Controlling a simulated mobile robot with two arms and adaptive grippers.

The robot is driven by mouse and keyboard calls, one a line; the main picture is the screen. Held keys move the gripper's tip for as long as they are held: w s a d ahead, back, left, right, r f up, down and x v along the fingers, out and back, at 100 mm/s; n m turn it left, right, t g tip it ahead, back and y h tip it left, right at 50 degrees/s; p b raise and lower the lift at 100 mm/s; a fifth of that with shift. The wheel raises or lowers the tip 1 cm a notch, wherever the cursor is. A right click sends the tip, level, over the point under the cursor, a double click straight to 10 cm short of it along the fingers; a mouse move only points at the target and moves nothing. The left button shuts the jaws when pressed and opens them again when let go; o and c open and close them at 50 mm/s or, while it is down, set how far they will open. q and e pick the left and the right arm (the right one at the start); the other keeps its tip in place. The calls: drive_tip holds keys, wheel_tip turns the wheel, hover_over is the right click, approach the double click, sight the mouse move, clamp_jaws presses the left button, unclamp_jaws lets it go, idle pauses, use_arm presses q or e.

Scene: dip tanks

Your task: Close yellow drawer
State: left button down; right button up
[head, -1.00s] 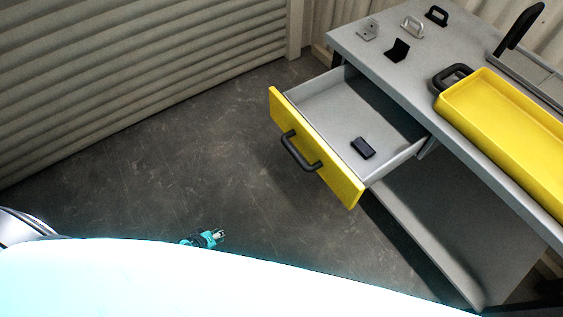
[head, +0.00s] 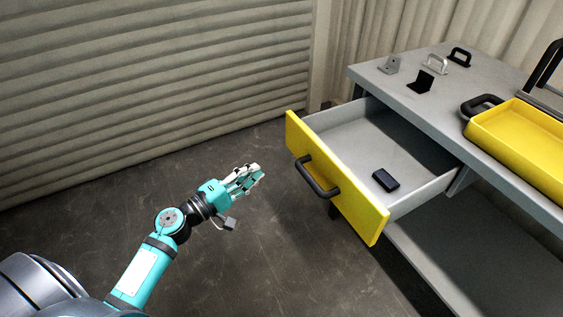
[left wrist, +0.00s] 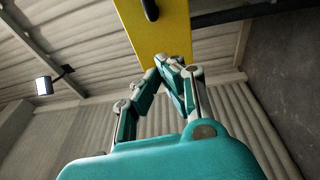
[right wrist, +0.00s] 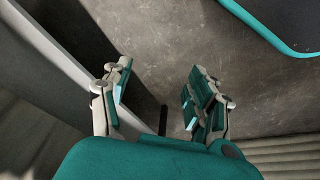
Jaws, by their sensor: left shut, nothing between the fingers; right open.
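The yellow drawer front (head: 350,216) has a black bar handle (head: 317,177). The drawer is pulled out of the grey workbench, and a small dark block (head: 386,181) lies inside it. My left gripper (head: 257,173) is shut and empty, to the left of the drawer front and apart from it. In the left wrist view the shut fingertips (left wrist: 168,64) point toward the yellow drawer front (left wrist: 158,30), with part of its handle at the top. My right gripper (right wrist: 165,92) is open and empty in the right wrist view; it is outside the head view.
The grey workbench (head: 440,108) carries several small brackets and handles and a yellow tray (head: 525,150) at right. A lower shelf (head: 470,262) lies below the drawer. Bare dark floor (head: 250,250) lies left of the bench. A ribbed wall (head: 150,90) stands behind.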

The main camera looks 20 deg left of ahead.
use_arm(q)
drive_tip(key=w+d+p, duration=0.1)
drive_tip(key=w+d, duration=0.4)
drive_tip(key=shift+w+d+r, duration=0.2)
drive_tip(key=shift+w+d, duration=0.1)
use_arm(e)
wheel_tip(320, 180, down, 6)
drive_tip(key=shift+s+f, duration=0.15)
drive_tip(key=shift+f, duration=0.1)
